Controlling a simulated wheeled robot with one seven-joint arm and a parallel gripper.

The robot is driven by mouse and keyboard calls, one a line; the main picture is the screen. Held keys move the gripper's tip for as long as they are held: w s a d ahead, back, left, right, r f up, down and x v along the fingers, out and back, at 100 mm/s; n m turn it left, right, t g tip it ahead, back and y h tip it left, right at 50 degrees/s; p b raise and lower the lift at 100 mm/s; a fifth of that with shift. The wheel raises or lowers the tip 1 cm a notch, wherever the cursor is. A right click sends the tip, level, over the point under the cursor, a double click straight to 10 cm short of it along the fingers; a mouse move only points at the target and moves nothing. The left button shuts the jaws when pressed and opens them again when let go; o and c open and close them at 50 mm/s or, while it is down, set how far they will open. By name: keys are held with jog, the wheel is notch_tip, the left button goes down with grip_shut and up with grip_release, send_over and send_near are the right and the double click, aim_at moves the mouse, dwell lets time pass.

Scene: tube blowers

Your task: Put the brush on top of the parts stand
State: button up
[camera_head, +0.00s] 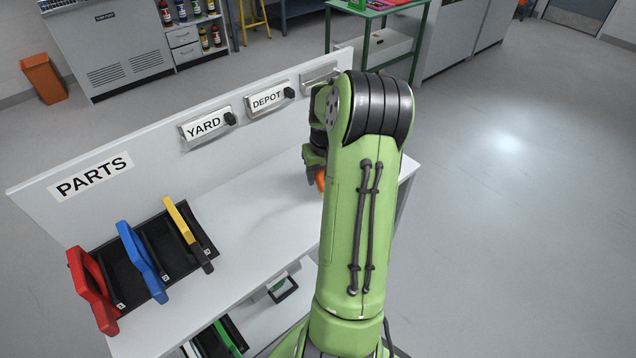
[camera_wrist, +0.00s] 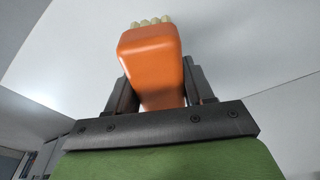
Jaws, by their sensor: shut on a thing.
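The brush has an orange body (camera_wrist: 150,55) with pale bristle tufts at its far end in the wrist view. My gripper (camera_wrist: 152,85) is shut on it, with a dark finger on each side. In the head view a small piece of the orange brush (camera_head: 320,180) shows beside my green arm, above the right part of the white bench top; the arm hides most of it and of my gripper (camera_head: 314,165). The parts stand (camera_head: 255,220) is a white bench with a back panel labelled PARTS. I cannot tell whether the brush touches its top.
A black rack (camera_head: 150,255) with red, blue and yellow items stands on the left of the bench top. YARD (camera_head: 205,126) and DEPOT (camera_head: 268,99) boxes with black knobs are on the back panel. The middle of the top is clear. Open floor lies to the right.

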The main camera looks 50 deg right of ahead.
notch_tip(320, 180, down, 3)
jog(key=shift+f+b, duration=0.15)
jog(key=shift+b, duration=0.2)
jog(key=o, duration=1)
jog(key=shift+f, duration=0.1)
